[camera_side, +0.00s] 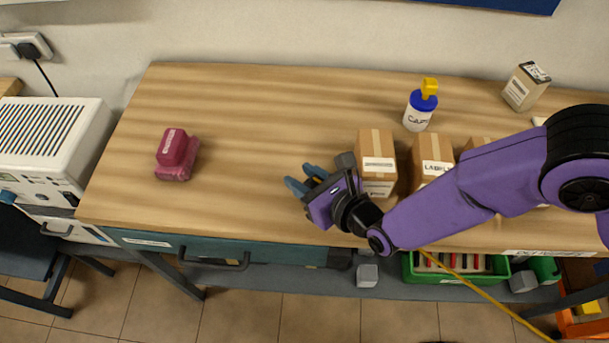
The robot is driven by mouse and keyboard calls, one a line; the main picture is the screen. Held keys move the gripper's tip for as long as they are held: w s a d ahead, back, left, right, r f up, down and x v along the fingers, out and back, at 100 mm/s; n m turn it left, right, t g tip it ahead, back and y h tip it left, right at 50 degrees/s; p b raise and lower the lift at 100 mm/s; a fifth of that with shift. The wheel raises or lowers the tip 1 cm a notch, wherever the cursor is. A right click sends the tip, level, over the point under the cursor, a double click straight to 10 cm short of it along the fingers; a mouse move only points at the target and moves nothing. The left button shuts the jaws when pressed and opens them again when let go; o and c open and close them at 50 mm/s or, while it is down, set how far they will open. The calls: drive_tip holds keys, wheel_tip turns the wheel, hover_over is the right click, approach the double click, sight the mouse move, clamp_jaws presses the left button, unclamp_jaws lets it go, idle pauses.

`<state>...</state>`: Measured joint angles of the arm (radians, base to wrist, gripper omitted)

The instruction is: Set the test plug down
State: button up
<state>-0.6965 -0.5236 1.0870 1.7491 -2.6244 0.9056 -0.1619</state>
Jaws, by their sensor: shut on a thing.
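My gripper (302,177) is over the front middle of the wooden bench (250,110), its blue-grey fingers pointing left. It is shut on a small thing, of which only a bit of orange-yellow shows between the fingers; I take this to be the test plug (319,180). The fingers hide most of it, and I cannot tell whether it touches the bench top. A maroon block-shaped connector (176,155) lies on the bench to the left, well apart from my gripper.
A blue-capped bottle (420,108) and a small carton (524,88) stand behind. A yellow cable (487,296) hangs below the bench's front edge. The bench between connector and gripper is clear.

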drive_tip(key=shift+f, duration=0.45)
drive_tip(key=o, duration=1.1)
